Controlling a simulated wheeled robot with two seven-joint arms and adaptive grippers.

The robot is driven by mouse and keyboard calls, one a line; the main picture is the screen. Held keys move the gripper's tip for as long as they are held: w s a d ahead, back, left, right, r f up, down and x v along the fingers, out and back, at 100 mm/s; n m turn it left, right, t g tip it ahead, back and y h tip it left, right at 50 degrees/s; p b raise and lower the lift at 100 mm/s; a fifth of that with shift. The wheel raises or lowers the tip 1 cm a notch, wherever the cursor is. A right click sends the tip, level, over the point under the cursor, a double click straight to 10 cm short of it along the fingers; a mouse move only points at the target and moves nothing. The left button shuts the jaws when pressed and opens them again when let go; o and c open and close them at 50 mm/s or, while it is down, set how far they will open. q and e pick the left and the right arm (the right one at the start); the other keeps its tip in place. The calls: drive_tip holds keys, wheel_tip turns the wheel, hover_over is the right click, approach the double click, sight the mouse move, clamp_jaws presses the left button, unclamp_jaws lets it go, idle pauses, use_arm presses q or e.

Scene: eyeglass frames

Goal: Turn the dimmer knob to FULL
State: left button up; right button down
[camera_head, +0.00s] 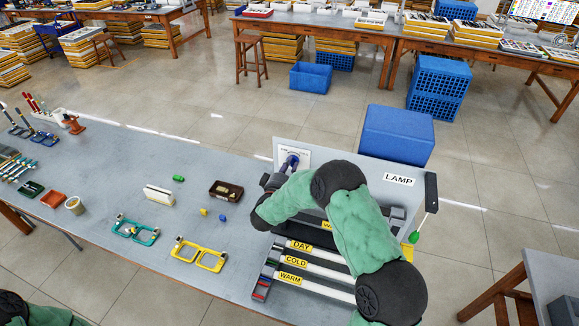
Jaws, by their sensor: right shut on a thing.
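The lamp unit (345,165), a grey panel labelled LAMP, stands at the right end of the workbench. A white dial plate (303,157) is on its left part, with small text I cannot read. The dimmer knob (289,161), bluish-purple and partly hidden, sits in front of this plate. My right gripper (281,176) is shut on the knob, its dark fingers partly covered by my green-sleeved arm. The knob's pointer and setting cannot be made out. Of my left arm, only a part shows at the lower left corner; its gripper is out of view.
Lamp tubes labelled DAY (312,249), COLD (310,262) and WARM (312,281) lie below my right arm. A pull cord with a green end (415,237) hangs at right.

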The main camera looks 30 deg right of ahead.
drive_tip(key=m+b, duration=0.5)
drive_tip(key=shift+s+d+f+m, duration=0.1)
drive_tip(key=shift+s+f+m, duration=0.1)
drive_tip(key=shift+m, duration=0.1)
drive_tip(key=m+b, duration=0.9)
drive_tip(key=shift+s+d+f, duration=0.1)
drive_tip(key=shift+d+f, duration=0.05)
drive_tip(key=shift+f, duration=0.05)
drive_tip(key=shift+m+b, duration=1.6)
drive_tip(key=shift+m, duration=0.1)
drive_tip(key=c, duration=1.1)
unclamp_jaws()
drive_tip(key=v, duration=1.2)
